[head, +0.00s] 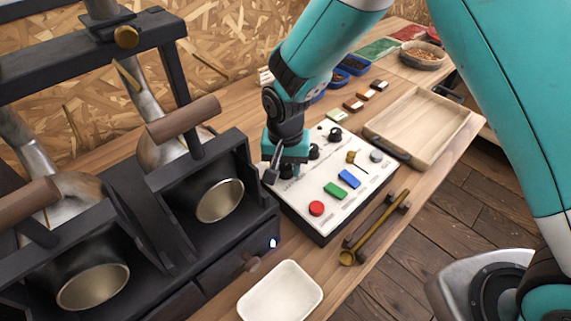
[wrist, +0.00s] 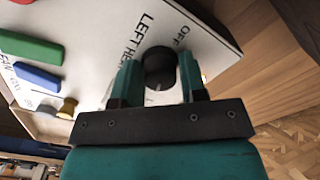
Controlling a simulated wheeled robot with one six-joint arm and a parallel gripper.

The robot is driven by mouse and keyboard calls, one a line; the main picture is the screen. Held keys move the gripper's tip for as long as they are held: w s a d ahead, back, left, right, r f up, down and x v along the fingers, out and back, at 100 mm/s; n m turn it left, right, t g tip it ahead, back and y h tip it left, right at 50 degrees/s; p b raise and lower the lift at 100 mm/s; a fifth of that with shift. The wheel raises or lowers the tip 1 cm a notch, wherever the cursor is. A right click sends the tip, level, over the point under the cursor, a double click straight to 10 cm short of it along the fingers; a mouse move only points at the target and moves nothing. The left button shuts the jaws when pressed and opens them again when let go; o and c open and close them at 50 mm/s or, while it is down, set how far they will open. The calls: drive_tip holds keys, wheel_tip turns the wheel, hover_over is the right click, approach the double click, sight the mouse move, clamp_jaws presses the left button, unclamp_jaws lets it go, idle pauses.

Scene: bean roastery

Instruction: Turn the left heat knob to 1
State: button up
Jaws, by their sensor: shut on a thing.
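The left heat knob (wrist: 158,66) is a small round black knob on a white control panel (head: 322,215). In the wrist view it sits between the two fingers of my gripper (wrist: 159,78), which is shut on it. The printed words "LEFT HE…" and "OFF" show beside the knob; the rest of the label is hidden. A faint pale mark shows on the knob's near side, but I cannot tell its setting. In the head view my gripper (head: 281,168) is at the panel's left corner and mostly hides the knob.
The panel also carries other black knobs (head: 335,134), a brass lever (head: 353,157), and red (head: 316,208), green (head: 335,190) and blue (head: 349,178) buttons. The dark roaster (head: 215,250) stands close left. A white dish (head: 280,292), brass scoop (head: 372,228) and wooden tray (head: 420,120) lie around.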

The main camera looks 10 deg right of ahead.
sight(285, 166)
drive_tip(key=n, duration=0.4)
drive_tip(key=shift+n, duration=0.4)
drive_tip(key=n, duration=1)
drive_tip(key=shift+p, duration=0.35)
drive_tip(key=n, duration=0.4)
drive_tip(key=shift+n, duration=0.4)
drive_tip(key=shift+a+n, duration=0.1)
drive_tip(key=shift+n, duration=0.2)
drive_tip(key=shift+r, duration=0.1)
drive_tip(key=o, duration=0.9)
wheel_tip(285, 166, up, 17)
drive_tip(key=shift+r+b, duration=0.15)
drive_tip(key=shift+b, duration=0.4)
